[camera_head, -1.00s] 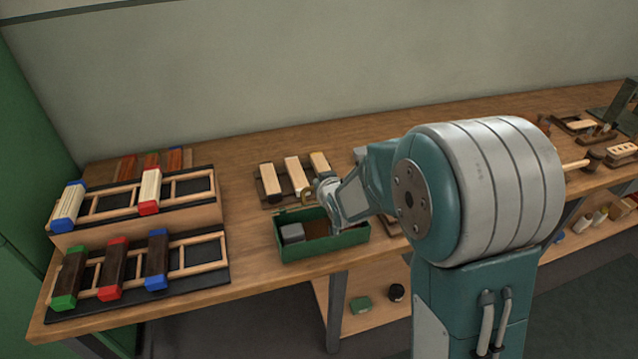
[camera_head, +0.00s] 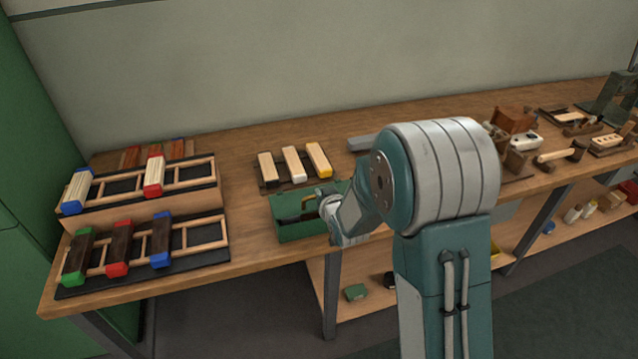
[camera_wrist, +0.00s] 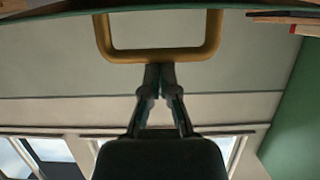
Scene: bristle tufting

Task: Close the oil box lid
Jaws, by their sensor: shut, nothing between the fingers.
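The green oil box (camera_head: 300,232) stands near the table's front edge in the head view. Its inside looks dark, and part of its right side is hidden by my arm. A raised green panel, which looks like the lid (camera_head: 338,187), shows behind the opening, so the box looks at least partly open. In the wrist view, a brass loop handle (camera_wrist: 211,40) hangs from a green edge (camera_wrist: 160,7). My gripper (camera_wrist: 160,67) is shut and empty, its fingertips at the handle's crossbar. I cannot tell whether they touch.
Pale wooden blocks (camera_head: 293,163) lie behind the box. Racks with coloured-end brushes (camera_head: 120,250) stand to the left. Wooden tools (camera_head: 560,153) fill the table's right side. Bare table (camera_head: 240,215) shows left of the box.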

